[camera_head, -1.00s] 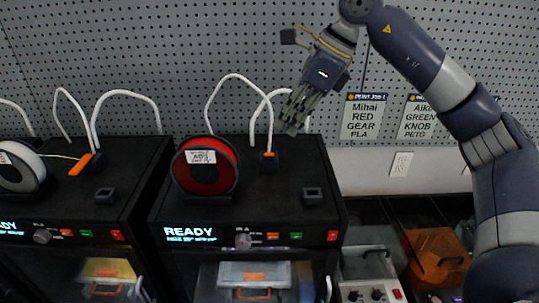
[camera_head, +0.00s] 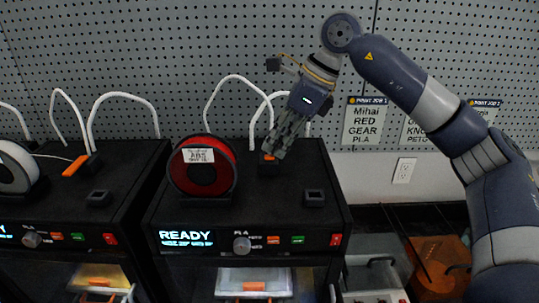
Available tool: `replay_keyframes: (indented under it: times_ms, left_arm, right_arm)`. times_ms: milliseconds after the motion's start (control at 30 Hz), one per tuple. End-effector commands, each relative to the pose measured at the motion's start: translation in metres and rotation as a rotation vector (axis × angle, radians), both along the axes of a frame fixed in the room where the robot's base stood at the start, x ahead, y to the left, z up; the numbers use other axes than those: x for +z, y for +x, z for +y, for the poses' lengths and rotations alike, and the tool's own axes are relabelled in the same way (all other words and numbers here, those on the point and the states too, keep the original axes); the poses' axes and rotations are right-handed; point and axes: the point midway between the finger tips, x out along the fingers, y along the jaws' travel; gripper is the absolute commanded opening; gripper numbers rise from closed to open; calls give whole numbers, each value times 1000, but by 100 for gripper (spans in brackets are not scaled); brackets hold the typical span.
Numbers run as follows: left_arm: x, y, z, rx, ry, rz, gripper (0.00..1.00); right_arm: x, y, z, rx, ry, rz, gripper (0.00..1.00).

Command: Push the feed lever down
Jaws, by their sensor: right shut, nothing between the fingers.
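The feed lever (camera_head: 267,157) is a small orange piece on a black block on top of the right-hand black printer (camera_head: 255,205). My right gripper (camera_head: 278,152) is shut and empty, pointing down and to the left. Its fingertips overlap the lever's right side in this view and hide part of it. I cannot tell whether they touch. A similar orange lever (camera_head: 76,166) on the left printer (camera_head: 118,195) lies tilted and longer in view. My left gripper is out of view.
A red spool (camera_head: 203,178) stands on the right printer, left of the lever. White tubes (camera_head: 239,78) arch up behind it. A small black square holder (camera_head: 314,198) sits to the right. A pegboard (camera_head: 180,50) with job signs (camera_head: 363,120) stands behind.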

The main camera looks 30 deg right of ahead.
Motion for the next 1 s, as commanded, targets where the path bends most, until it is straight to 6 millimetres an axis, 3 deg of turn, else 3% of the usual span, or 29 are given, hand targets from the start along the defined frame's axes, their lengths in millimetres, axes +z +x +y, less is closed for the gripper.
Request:
replay_keyframes:
  times_ms: [200, 433, 700, 1000]
  left_arm:
    - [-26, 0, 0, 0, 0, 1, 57]
    - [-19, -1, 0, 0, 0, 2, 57]
    - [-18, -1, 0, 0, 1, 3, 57]
    - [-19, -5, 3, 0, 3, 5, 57]
  right_arm:
    - [-32, 0, 0, 0, 0, 3, 0]
    - [-24, -1, -2, -1, 0, 0, 0]
    - [-15, -17, -25, 0, 1, 1, 0]
    - [-14, -18, -25, 0, 1, 1, 0]
